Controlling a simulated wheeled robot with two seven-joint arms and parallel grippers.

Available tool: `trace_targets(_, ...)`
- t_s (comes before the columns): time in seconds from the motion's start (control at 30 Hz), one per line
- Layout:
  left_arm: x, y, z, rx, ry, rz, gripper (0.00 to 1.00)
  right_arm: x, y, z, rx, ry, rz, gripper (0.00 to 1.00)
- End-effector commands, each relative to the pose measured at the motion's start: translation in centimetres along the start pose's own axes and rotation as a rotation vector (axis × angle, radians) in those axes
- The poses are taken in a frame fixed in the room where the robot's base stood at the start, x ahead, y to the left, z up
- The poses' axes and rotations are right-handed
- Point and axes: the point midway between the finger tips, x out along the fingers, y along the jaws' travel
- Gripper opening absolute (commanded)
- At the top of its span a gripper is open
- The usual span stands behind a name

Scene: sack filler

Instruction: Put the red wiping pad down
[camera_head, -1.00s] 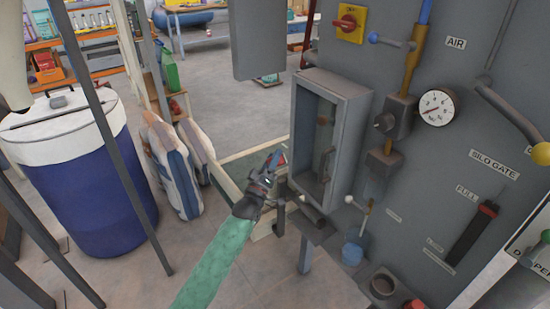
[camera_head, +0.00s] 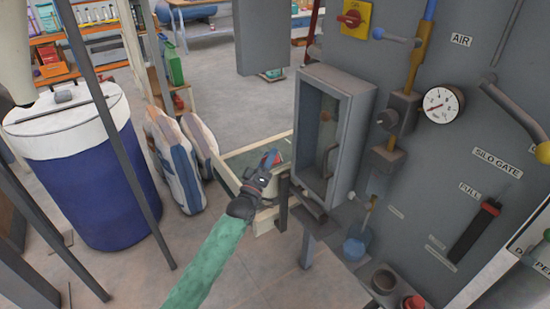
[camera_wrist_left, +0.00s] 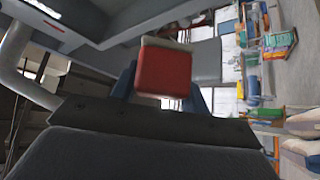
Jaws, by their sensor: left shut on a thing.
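The red wiping pad (camera_wrist_left: 163,72) is red with a pale strip along one edge. It is held between the blue fingers of my left gripper (camera_wrist_left: 163,98) in the left wrist view. The gripper is over a pale-framed tray or crate (camera_head: 230,172), left of the grey glass-fronted cabinet. I cannot tell whether the pad touches anything below. My right gripper is not in view.
The grey cabinet (camera_head: 361,100) with a handle stands close to the right of the gripper. Striped sacks (camera_head: 172,165) and a blue drum (camera_head: 95,185) stand to the left. Thin grey posts (camera_head: 113,135) cross the left side.

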Motion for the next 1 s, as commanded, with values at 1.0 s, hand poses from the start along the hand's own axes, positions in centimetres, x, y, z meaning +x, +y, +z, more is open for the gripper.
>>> trace_targets(1.0, -4.5, 5.5, -10.1, 0.115, 0.187, -0.150, 0.09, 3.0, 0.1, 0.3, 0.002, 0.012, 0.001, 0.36)
